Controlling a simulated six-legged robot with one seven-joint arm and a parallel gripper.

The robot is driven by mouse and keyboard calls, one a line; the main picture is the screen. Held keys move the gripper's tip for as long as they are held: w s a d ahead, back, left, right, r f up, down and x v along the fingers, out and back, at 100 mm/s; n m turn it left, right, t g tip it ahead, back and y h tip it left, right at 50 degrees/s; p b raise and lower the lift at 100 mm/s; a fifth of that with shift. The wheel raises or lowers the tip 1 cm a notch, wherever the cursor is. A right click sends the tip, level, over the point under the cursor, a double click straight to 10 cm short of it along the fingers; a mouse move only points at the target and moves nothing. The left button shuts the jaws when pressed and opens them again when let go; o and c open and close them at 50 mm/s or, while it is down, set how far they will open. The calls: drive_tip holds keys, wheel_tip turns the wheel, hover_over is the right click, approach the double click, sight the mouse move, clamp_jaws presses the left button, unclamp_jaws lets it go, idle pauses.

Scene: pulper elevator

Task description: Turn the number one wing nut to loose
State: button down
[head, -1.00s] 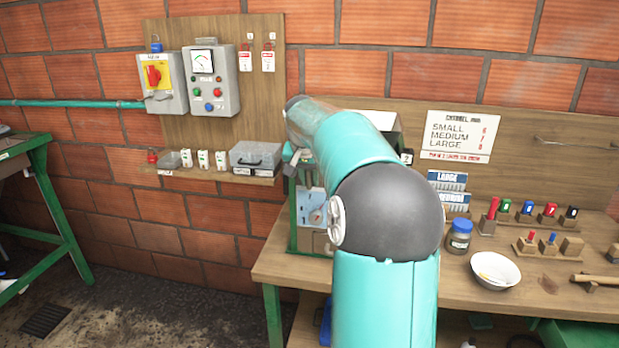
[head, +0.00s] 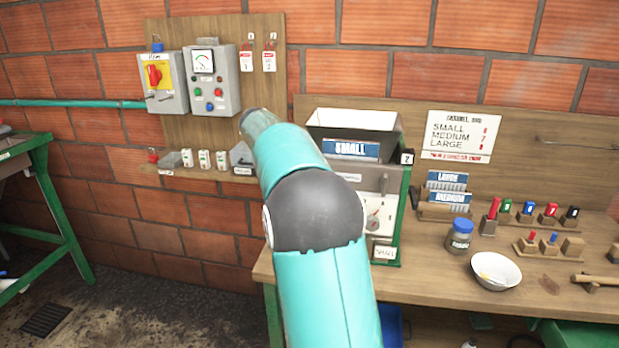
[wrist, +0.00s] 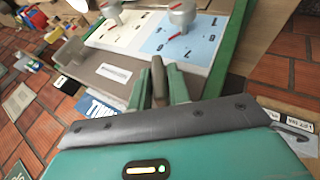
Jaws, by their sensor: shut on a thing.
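My gripper (wrist: 159,88) shows in the wrist view with its two green fingers closed around a small grey-brown piece (wrist: 157,72). I cannot tell whether this piece is the wing nut. In front of it is the machine's face, with two grey round knobs with red pointers, one over a white panel (wrist: 110,10) and one over a blue panel (wrist: 182,14). In the head view the machine (head: 350,185) stands on the bench under a hopper marked SMALL, partly behind my arm. My gripper is hidden there behind the arm.
Right of the machine are a jar (head: 459,236), a white bowl (head: 495,270) and several coloured pegs. The floor at left is mostly clear.

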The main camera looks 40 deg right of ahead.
drive_tip(key=g+h, duration=0.2)
drive_tip(key=n+g+h, duration=0.1)
drive_tip(key=g+h, duration=0.1)
drive_tip(key=shift+w+a+f+n, duration=0.15)
drive_tip(key=shift+n, duration=0.15)
drive_tip(key=n+g+h, duration=0.1)
drive_tip(key=g+h, duration=0.1)
drive_tip(key=h, duration=0.1)
drive_tip(key=shift+n+g+h, duration=0.3)
drive_tip(key=shift+g+h, duration=0.1)
idle(0.3)
drive_tip(key=c, duration=1.3)
unclamp_jaws()
drive_tip(key=shift+f, duration=0.1)
drive_tip(key=v, duration=1.3)
drive_tip(key=shift+w+a+f, duration=0.15)
drive_tip(key=shift+w+a, duration=0.05)
drive_tip(key=shift+a, duration=0.05)
